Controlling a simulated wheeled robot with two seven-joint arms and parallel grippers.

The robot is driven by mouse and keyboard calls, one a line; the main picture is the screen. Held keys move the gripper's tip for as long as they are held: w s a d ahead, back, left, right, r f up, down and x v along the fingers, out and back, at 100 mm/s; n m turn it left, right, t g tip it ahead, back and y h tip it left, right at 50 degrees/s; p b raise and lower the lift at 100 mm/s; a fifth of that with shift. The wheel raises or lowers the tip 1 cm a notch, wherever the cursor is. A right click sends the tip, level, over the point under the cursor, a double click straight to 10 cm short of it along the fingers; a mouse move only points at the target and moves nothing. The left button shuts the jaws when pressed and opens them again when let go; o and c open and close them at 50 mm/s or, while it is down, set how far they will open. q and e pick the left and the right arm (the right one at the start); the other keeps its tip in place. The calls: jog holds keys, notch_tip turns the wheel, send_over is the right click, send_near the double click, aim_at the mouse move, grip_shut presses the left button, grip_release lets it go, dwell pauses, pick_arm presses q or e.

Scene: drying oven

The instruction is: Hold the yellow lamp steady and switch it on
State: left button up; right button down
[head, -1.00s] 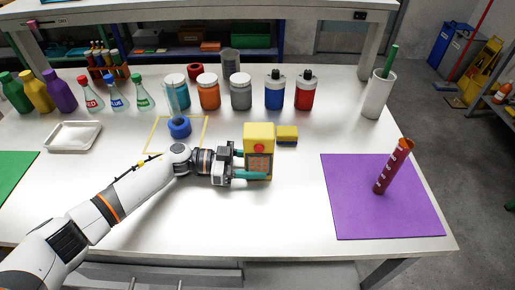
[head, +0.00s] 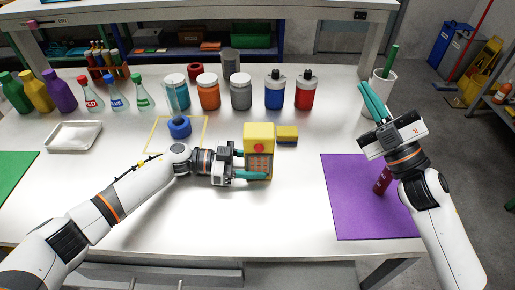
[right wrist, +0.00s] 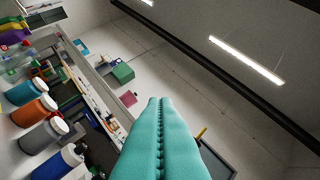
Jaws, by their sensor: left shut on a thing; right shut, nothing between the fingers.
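The yellow lamp (head: 259,134) stands upright in the middle of the white table. It has a red round button (head: 258,148) on its front and a grid panel below that. My left gripper (head: 252,174) is shut on the lamp's lower part, its teal fingers reaching around it from the left. My right gripper (head: 374,102) is raised over the right part of the table, well apart from the lamp. Its teal fingers are shut together and empty, as the right wrist view (right wrist: 160,140) shows. Whether the lamp is lit cannot be told.
A yellow-and-dark sponge (head: 287,133) lies just behind the lamp. Several jars and bottles, such as the blue bottle (head: 274,92), stand behind. On the purple mat (head: 350,200), a dark red cylinder (head: 381,181) is partly hidden by my right arm. The table in front of the lamp is clear.

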jog(key=s+a+f+m+g+y, duration=0.1)
jog(key=s+a+f+m+g, duration=0.1)
jog(key=s+a+f, duration=0.6)
jog(key=s+a+f+m+g, duration=0.2)
jog(key=s+a+f+g, duration=0.15)
jog(key=a+f, duration=0.55)
send_near(251, 144)
jog(key=shift+t, duration=0.45)
jog(key=shift+w+a+r, duration=0.25)
jog(key=shift+w+a, duration=0.35)
jog(key=shift+a, duration=0.35)
jog(key=shift+w+a+r, duration=0.25)
jog(key=shift+w+a, duration=0.4)
jog(key=shift+a, duration=0.3)
jog(key=shift+w, duration=0.1)
jog(key=shift+w, duration=0.45)
jog(key=shift+s, duration=0.55)
